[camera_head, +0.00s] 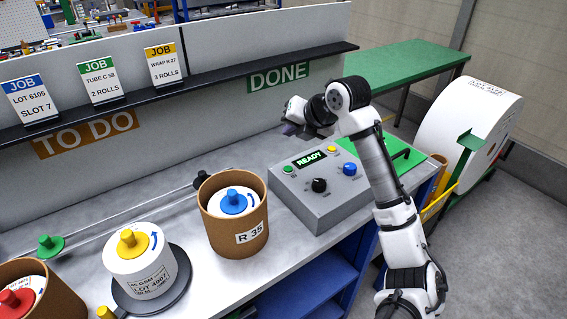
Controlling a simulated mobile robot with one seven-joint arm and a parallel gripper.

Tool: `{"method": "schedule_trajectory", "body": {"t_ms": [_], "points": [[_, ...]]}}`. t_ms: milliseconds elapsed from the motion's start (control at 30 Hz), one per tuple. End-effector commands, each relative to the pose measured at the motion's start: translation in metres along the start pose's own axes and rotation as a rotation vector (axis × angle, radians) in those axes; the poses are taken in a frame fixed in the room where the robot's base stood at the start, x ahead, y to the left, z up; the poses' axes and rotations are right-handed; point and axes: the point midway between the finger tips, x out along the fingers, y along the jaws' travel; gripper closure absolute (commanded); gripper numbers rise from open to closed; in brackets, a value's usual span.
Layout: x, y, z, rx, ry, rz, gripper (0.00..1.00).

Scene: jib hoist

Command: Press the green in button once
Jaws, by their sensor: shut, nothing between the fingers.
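The grey control box (322,217) stands on the bench right of centre in the head camera view. Its display (309,158) reads READY. A green button (288,169) sits at the left of its top panel. A yellow button (331,150), a blue button (350,169) and a black knob (319,185) are on the same panel. My gripper (287,130) is above and behind the box, apart from the green button. It is small and dark in the view, and its fingers are shut and empty.
A brown tub (222,240) marked R 35 stands left of the box. A white roll (139,269) with a yellow knob sits on a dark disc. A shelf (200,76) with job cards runs behind. A large roll (466,130) stands at right.

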Motion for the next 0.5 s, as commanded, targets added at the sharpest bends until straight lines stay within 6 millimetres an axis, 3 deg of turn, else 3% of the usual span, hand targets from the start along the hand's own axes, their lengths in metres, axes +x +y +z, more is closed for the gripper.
{"method": "schedule_trajectory", "body": {"t_ms": [500], "points": [[0.0065, -0.0039, -0.0045, -0.001, 0.0, 0.001, 1.0]]}}
